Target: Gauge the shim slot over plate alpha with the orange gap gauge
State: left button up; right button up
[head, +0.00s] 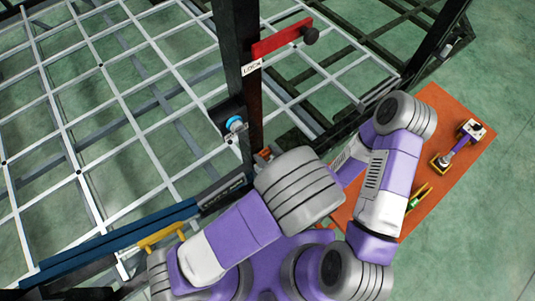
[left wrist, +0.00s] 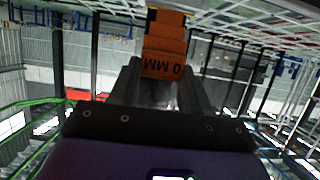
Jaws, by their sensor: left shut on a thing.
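The orange gap gauge (left wrist: 163,45) is between the jaws of my left gripper (left wrist: 155,95) in the left wrist view. Its marking ends in "0 MM" and reads upside down; its far end runs out of the top of that view. In the head view only a small orange piece (head: 263,154) shows at the foot of the dark post, beside my arm; it appears to be the gauge. My left gripper is mostly hidden there behind my arm. I cannot make out the shim slot or plate alpha. My right gripper does not show.
A dark post (head: 234,75) carries a red lever (head: 277,40), a "LOCK" label (head: 251,68) and a blue button (head: 235,124). A grey grid frame (head: 100,66) fills the left. A blue beam (head: 110,243) runs below it. An orange mat (head: 455,105) holds several small items.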

pick_arm(q)
jog(key=shift+d+f+b, duration=0.2)
jog(key=shift+f+b, duration=0.1)
jog(key=shift+f, duration=0.35)
jog(key=shift+d+f+b, duration=0.15)
jog(key=shift+f+b, duration=0.15)
jog(key=shift+f, duration=0.3)
jog(key=shift+s+r, duration=0.1)
dwell(0.6)
notch_tip(320, 180, up, 8)
jog(key=p, duration=0.7)
jog(key=shift+p, duration=0.35)
notch_tip(320, 180, down, 7)
jog(key=b, duration=0.6)
jog(key=shift+r, duration=0.1)
dwell(0.5)
jog(key=shift+r, duration=0.15)
